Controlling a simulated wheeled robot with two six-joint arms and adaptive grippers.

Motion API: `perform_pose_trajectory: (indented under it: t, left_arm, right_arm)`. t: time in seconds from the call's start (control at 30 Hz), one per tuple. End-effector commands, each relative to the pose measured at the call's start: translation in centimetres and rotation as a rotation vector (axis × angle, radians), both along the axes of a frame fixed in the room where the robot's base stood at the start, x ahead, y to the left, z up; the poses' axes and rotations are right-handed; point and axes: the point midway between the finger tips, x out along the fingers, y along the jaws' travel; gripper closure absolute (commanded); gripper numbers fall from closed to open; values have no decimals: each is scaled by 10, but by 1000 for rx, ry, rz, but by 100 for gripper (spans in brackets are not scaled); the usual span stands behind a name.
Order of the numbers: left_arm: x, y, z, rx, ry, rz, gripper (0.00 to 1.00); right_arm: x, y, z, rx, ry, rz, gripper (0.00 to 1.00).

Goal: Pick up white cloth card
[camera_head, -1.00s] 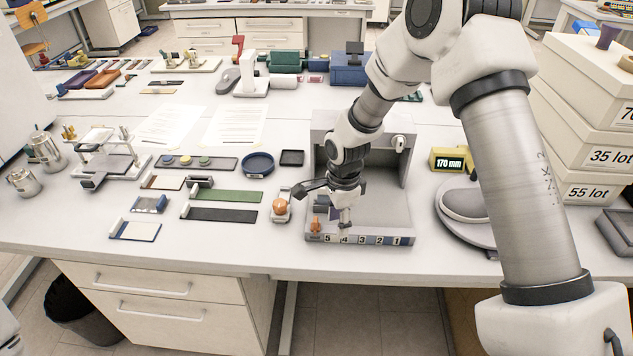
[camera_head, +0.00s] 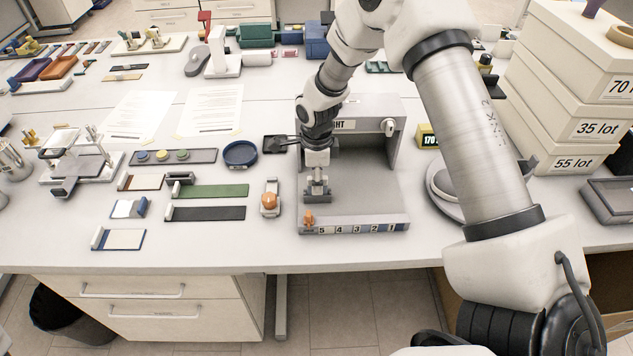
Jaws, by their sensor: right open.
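A white card with blue edges (camera_head: 122,240) lies flat at the front left of the table. A smaller white and blue piece (camera_head: 129,208) lies just behind it. Which of these is the white cloth card I cannot tell for sure. My right gripper (camera_head: 317,194) points down over the left part of a grey box-like stand (camera_head: 370,190), well to the right of both pieces. It is open, with nothing seen between its fingers. My left gripper is not in view.
Green (camera_head: 215,191) and dark (camera_head: 207,213) strips lie between the white card and the stand. An orange-topped piece (camera_head: 269,199) and a blue round dish (camera_head: 240,154) stand nearby. Labelled boxes (camera_head: 560,120) stack at the right. The front left table edge is clear.

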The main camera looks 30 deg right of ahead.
Motion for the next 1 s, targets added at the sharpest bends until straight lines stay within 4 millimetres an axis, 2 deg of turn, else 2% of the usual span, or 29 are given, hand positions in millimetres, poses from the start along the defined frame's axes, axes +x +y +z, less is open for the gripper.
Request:
perform_pose_trajectory:
  t: [0.03, 0.17, 0.63, 0.77, 0.93, 1.0]
  left_arm:
    - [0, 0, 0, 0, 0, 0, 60]
    - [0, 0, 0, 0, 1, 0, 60]
    - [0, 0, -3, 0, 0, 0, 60]
    - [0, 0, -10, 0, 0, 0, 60]
    - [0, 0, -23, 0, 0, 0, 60]
    - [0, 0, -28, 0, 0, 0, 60]
  right_arm:
    - [0, 0, 0, 0, 0, 0, 54]
    - [0, 0, 0, 0, 0, 1, 100]
    - [0, 0, 2, 0, 0, 1, 100]
    - [0, 0, 12, 0, -1, 1, 100]
    - [1, 2, 34, -1, -3, 2, 100]
    - [5, 16, 33, -4, -1, 6, 100]
